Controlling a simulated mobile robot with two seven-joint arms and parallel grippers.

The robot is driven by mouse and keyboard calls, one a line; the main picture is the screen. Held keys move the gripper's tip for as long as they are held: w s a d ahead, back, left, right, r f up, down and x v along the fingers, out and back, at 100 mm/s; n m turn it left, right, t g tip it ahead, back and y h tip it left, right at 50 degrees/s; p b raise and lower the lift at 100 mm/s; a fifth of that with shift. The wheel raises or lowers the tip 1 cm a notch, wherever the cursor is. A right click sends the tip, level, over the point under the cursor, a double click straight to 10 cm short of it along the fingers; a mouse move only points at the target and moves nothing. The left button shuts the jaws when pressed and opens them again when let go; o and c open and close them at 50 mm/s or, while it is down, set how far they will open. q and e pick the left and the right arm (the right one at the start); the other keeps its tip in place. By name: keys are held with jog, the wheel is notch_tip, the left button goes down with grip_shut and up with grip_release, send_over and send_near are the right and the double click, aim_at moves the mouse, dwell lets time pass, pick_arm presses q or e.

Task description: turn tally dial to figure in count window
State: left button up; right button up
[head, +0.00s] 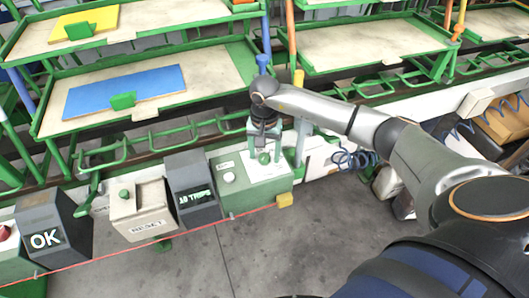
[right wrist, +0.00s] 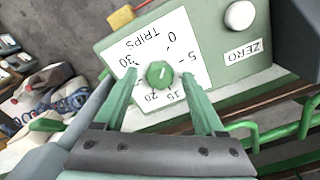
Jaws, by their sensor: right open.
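The tally dial (right wrist: 159,74) is a green knob on a white plate marked TRIPS. The figures 0, 5, 15, 20 and 30 show around it. A pale mark shows on the knob, but I cannot tell which figure it points to. In the head view the dial (head: 264,158) sits on the green box. The count window (head: 195,196) is a dark display that seems to read "10 TRIPS". My right gripper (right wrist: 159,69) is open, its green fingers on either side of the dial with gaps visible. It comes from above in the head view (head: 263,138). My left gripper is out of view.
A white ZERO button (right wrist: 239,15) is beside the dial plate on the green box (head: 250,198). Left of the count window stand a RESET box (head: 148,225) and an OK display (head: 45,238). Green racks with trays (head: 215,75) stand behind. A red cord runs along the front.

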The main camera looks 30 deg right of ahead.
jog(key=shift+f, duration=0.2)
jog(key=shift+c, duration=0.2)
grip_shut()
dwell(0.4)
